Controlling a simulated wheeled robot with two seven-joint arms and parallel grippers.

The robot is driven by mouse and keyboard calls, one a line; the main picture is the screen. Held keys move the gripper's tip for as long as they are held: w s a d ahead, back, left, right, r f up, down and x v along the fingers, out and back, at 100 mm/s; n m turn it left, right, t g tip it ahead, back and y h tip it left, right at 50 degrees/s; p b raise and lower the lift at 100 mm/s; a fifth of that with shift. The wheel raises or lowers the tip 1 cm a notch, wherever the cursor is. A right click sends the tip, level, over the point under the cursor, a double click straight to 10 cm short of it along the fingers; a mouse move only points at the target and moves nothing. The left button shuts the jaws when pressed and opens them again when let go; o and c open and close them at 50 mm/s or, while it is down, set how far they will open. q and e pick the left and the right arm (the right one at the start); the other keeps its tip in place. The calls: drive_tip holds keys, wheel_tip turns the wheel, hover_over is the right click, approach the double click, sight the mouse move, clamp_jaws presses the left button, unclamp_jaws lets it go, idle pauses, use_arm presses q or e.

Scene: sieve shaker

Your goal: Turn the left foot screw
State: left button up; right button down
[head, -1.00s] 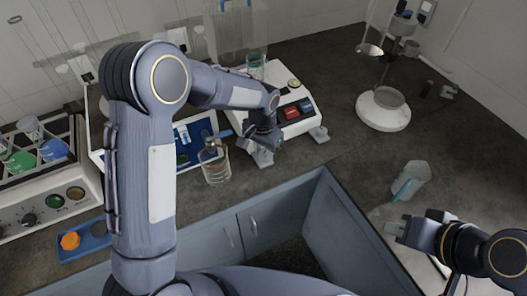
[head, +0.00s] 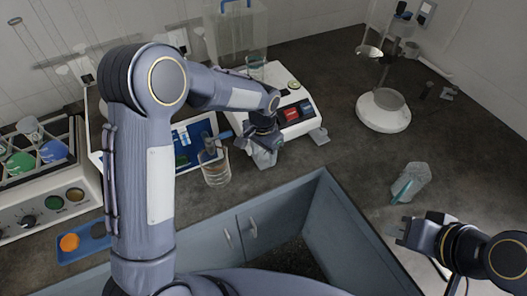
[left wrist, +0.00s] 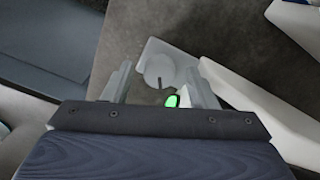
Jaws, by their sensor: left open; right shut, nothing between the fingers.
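The left foot screw (left wrist: 159,70) is a pale round knob with a dark mark, on a light foot plate (left wrist: 152,45) in the left wrist view. My left gripper (left wrist: 160,84) is open, its fingers on either side of the knob; I cannot tell whether they touch it. In the head view my left gripper (head: 263,157) is at the front left corner of the white device (head: 298,128) with red and blue panels, and hides the screw. My right gripper (head: 398,231) is shut and empty, away at the right.
A glass beaker (head: 215,174) stands close to the left of my left gripper. A blue tray (head: 187,139) is behind it. A clear vessel with a teal strip (head: 411,184) is near my right gripper. The middle right of the counter (head: 345,155) is clear.

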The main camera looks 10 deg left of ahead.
sight(263, 155)
use_arm(q)
drive_tip(key=shift+r, duration=0.1)
wheel_tip(263, 155, up, 8)
drive_tip(key=shift+a+f, duration=0.1)
drive_tip(key=shift+f, duration=0.1)
idle(0.7)
